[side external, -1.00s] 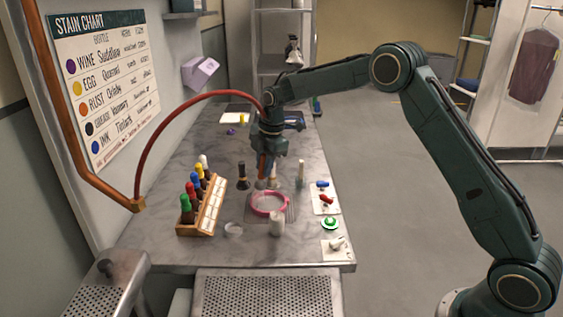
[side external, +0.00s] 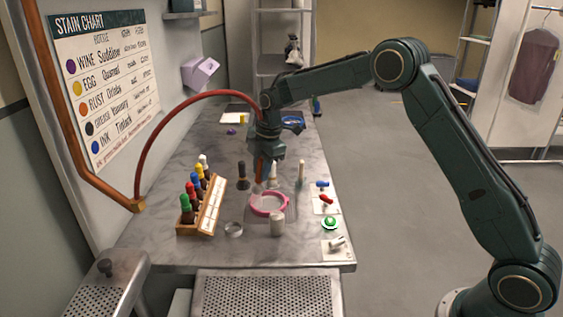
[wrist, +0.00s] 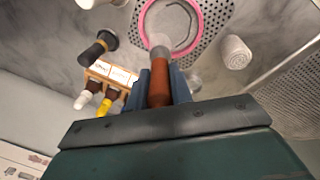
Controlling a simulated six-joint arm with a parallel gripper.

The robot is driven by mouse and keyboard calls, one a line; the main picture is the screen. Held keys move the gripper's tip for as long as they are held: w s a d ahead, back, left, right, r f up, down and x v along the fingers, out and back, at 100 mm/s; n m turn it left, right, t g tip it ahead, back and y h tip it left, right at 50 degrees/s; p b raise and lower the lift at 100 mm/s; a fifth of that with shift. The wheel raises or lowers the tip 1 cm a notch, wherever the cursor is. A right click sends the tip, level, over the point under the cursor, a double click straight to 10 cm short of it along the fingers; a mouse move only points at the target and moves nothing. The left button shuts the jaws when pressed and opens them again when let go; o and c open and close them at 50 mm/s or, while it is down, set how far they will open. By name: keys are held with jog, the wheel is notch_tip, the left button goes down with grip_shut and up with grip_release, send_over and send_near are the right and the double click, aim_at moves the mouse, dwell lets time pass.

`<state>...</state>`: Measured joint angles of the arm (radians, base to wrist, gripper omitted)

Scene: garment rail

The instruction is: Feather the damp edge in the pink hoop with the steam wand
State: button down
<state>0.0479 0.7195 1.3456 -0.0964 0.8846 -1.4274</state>
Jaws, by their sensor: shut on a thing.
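My gripper (side external: 264,158) is shut on the steam wand (side external: 259,173), which points down with its brown handle between the bluish fingers. In the wrist view the wand's pale grey head (wrist: 160,44) shows beyond the fingers of my gripper (wrist: 159,88). The wand head is at the hoop's far left side in the side view. In the wrist view it overlaps the near rim of the hoop (wrist: 200,20). I cannot tell whether it touches.
A wooden rack of capped bottles (side external: 202,208) stands left of the hoop. Brushes (side external: 242,176) stand behind. A red hose (side external: 190,105) arches from the wall pipe to the wrist.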

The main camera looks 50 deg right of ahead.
jog(key=shift+s+a, duration=0.45)
jog(key=shift+s, duration=0.05)
jog(key=shift+s+a+r, duration=0.1)
jog(key=shift+s, duration=0.15)
jog(key=shift+s+a, duration=0.15)
jog(key=shift+s, duration=0.8)
jog(key=shift+s, duration=0.2)
jog(key=shift+s+d, duration=0.6)
jog(key=shift+s, duration=0.3)
jog(key=shift+s+d, duration=0.1)
jog(key=shift+d, duration=0.1)
